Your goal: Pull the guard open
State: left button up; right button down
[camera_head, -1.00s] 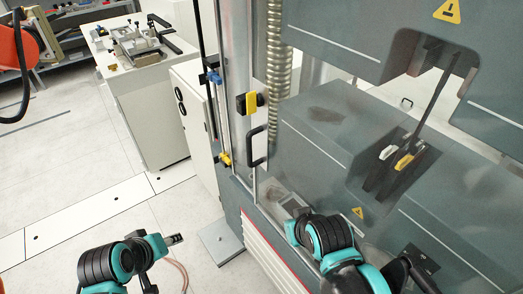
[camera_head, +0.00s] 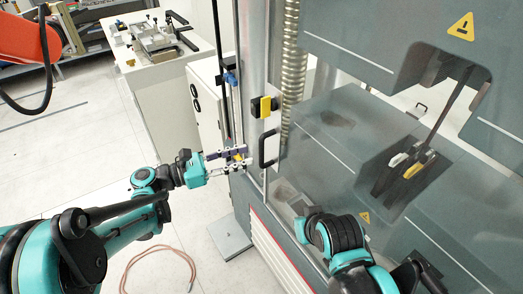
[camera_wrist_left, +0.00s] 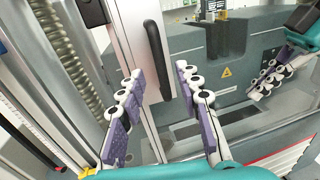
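The guard is a clear door with a pale upright frame (camera_head: 281,132) on the front of the grey testing machine; it looks shut. Its black bar handle (camera_head: 268,149) stands upright on that frame. My left gripper (camera_head: 247,158) is open, its fingers pointing right at the handle from just left of it. In the left wrist view the handle (camera_wrist_left: 155,58) shows ahead between the spread purple-padded fingers (camera_wrist_left: 160,72), with no clear contact. My right gripper (camera_wrist_left: 268,78) shows at the right of that view; whether its fingers are apart is unclear.
A black and yellow switch (camera_head: 264,106) sits above the handle. The machine's grey body (camera_head: 330,130) fills the right side. A white bench (camera_head: 160,90) with a fixture stands at the back left. Open floor lies left of the machine, with a coiled cable (camera_head: 160,250).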

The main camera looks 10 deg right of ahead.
aim_at(262, 163)
pick_arm(q)
jog(key=d, duration=0.3)
jog(key=w+d, duration=0.1)
jog(key=d, duration=0.2)
jog(key=shift+w+d+b, duration=0.1)
jog(key=shift+d+b, duration=0.1)
jog(key=shift+b, duration=0.2)
grip_shut()
